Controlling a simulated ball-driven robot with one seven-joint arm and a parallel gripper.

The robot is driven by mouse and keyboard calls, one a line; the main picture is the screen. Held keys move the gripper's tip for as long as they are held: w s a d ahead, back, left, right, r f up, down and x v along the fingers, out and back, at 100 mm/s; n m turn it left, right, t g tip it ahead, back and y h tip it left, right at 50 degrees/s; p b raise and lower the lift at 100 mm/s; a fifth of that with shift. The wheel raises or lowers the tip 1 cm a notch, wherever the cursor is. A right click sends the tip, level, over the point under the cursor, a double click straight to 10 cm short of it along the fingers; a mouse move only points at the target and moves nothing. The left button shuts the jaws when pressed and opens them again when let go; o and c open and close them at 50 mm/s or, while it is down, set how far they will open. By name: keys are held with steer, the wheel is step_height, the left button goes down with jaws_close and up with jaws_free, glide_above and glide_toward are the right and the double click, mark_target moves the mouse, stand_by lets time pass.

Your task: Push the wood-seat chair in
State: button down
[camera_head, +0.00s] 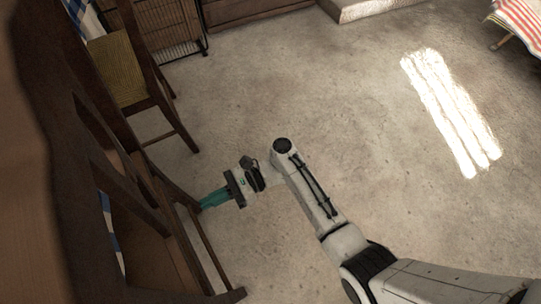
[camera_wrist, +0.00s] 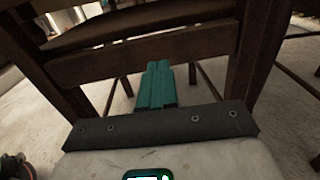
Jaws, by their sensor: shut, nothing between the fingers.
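The dark wood-seat chair (camera_head: 172,250) stands at the lower left of the head view. Its dark wooden rails (camera_wrist: 190,46) and legs fill the upper part of the wrist view. My gripper (camera_head: 206,201) has its teal fingers together and empty, pointing left at the chair's near side. In the wrist view the gripper (camera_wrist: 156,72) ends close to the lower edge of a chair rail. I cannot tell whether the fingertips touch the wood. Much of the chair's seat is hidden.
A second chair with a woven olive seat (camera_head: 121,70) stands beyond at the upper left. A brown table-like wooden surface (camera_head: 35,200) runs along the left edge. A striped cloth (camera_head: 522,22) hangs at the upper right. The middle and right floor (camera_head: 340,110) is clear.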

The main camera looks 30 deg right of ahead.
steer(key=shift+d+p, duration=0.3)
steer(key=shift+d, duration=2)
steer(key=s+d+f+n+h, duration=0.7)
steer(key=s+d+n+h, duration=0.3)
steer(key=s+d, duration=0.15)
steer(key=s+d+r+n+t+h, duration=0.1)
steer(key=s+d+r+n+h, duration=0.7)
steer(key=d, duration=0.5)
step_height(320, 180, up, 33)
steer(key=p, duration=3.1)
steer(key=shift+s+f, duration=0.2)
steer(key=shift+s, duration=0.05)
